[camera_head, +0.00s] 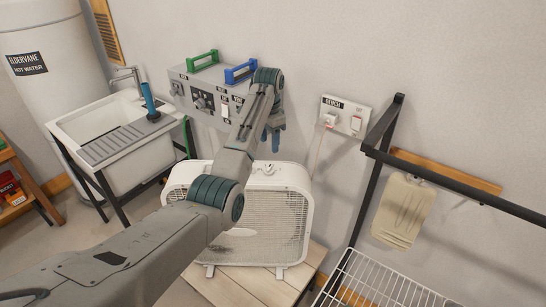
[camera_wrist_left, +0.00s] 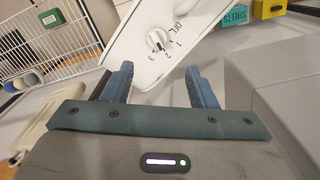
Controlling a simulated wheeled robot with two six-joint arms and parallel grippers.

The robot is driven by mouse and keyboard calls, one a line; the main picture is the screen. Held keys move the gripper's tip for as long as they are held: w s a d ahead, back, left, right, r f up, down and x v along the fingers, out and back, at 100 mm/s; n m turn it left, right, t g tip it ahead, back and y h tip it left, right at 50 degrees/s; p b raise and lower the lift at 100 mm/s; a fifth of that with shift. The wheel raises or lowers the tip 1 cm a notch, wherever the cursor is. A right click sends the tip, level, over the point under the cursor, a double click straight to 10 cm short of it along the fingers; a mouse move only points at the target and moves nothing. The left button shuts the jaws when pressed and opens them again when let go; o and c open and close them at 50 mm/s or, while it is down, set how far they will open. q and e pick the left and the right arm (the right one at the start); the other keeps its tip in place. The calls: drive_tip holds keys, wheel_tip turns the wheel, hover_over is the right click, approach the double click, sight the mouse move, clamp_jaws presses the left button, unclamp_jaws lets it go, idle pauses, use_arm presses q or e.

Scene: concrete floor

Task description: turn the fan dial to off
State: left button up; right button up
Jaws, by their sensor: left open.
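The white box fan (camera_head: 292,222) stands on a pale wooden stand. Its dial (camera_wrist_left: 158,40) shows in the left wrist view as a round white knob on the fan's top, with OFF, 1, 2 and 3 printed beside it. A dark mark shows on the knob, but I cannot tell surely which label it points to. In the head view the dial (camera_head: 267,170) is small. My left gripper (camera_head: 271,143) points down above the fan's top. In the wrist view its blue fingers (camera_wrist_left: 160,68) are apart and empty, with the dial beyond them. My right gripper is not in view.
A grey wall panel (camera_head: 207,92) with green and blue handles is behind my left arm. A wall outlet plate (camera_head: 346,116) holds a plug. A black-framed rack with a white wire shelf (camera_head: 372,281) stands at right. A sink (camera_head: 95,125) is at left.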

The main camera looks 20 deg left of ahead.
sight(269, 167)
use_arm(q)
drive_tip(key=f+p, duration=0.1)
drive_tip(key=f, duration=0.1)
drive_tip(key=s+f+p, duration=0.1)
drive_tip(key=f, duration=0.1)
drive_tip(key=shift+s+f, duration=0.2)
drive_tip(key=shift+f, duration=0.05)
drive_tip(key=f, duration=0.3)
drive_tip(key=shift+w+f+p, duration=0.15)
drive_tip(key=shift+w+p, duration=0.05)
drive_tip(key=shift+p, duration=0.2)
drive_tip(key=shift+w+f, duration=0.1)
drive_tip(key=shift+f, duration=1)
drive_tip(key=shift+c, duration=1.3)
drive_tip(key=c, duration=0.7)
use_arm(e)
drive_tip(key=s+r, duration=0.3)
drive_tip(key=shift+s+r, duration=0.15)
